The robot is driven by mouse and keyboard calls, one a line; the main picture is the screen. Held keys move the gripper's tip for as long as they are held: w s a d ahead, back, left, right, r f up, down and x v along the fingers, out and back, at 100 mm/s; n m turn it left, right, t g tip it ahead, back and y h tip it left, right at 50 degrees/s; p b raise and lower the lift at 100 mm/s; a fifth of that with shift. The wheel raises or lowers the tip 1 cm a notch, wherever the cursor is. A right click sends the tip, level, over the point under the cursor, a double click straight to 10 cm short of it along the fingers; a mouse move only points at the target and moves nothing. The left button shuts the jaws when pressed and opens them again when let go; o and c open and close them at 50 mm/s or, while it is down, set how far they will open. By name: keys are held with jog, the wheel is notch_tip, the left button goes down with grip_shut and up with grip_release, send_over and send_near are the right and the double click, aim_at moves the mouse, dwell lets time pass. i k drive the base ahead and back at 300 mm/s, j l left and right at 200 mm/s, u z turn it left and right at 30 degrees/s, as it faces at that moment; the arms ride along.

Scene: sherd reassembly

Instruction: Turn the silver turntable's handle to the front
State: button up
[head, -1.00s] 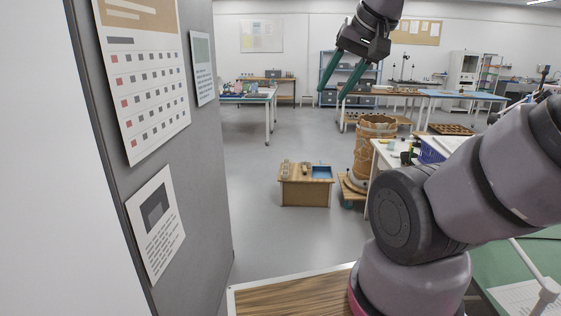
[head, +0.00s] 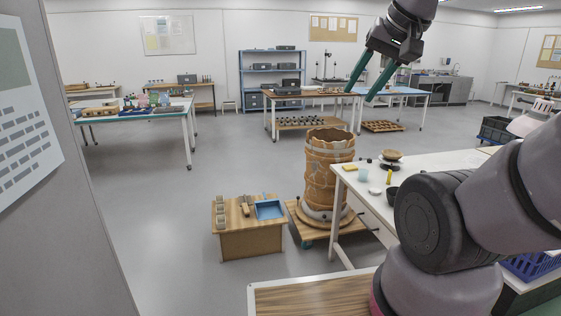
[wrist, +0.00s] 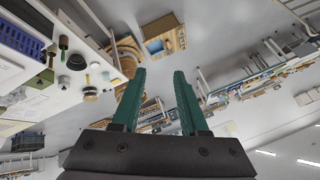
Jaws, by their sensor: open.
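In the wrist view the vessel (wrist: 128,52) shows partly behind a gripper finger. My gripper (head: 361,91), with two green fingers, is raised in the air, open and empty, well apart from the vessel. The open fingers also show in the wrist view (wrist: 160,72).
A white table (head: 430,166) with small pots and tools stands close right of the vessel. A low wooden bench (head: 250,243) with a blue tray (head: 270,209) stands to its left. A grey partition (head: 80,230) is at my near left. Floor between partition and bench is clear.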

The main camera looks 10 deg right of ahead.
aim_at(398, 162)
jog(key=i+j+z, duration=0.2)
jog(key=i+z, duration=0.25)
jog(key=i+j+z, duration=1.15)
jog(key=j+z, duration=0.2)
jog(key=j, duration=0.15)
jog(key=i+j+z, duration=0.2)
jog(key=j, duration=0.4)
jog(key=j+z, duration=0.2)
jog(key=j, duration=0.4)
jog(key=k, duration=0.05)
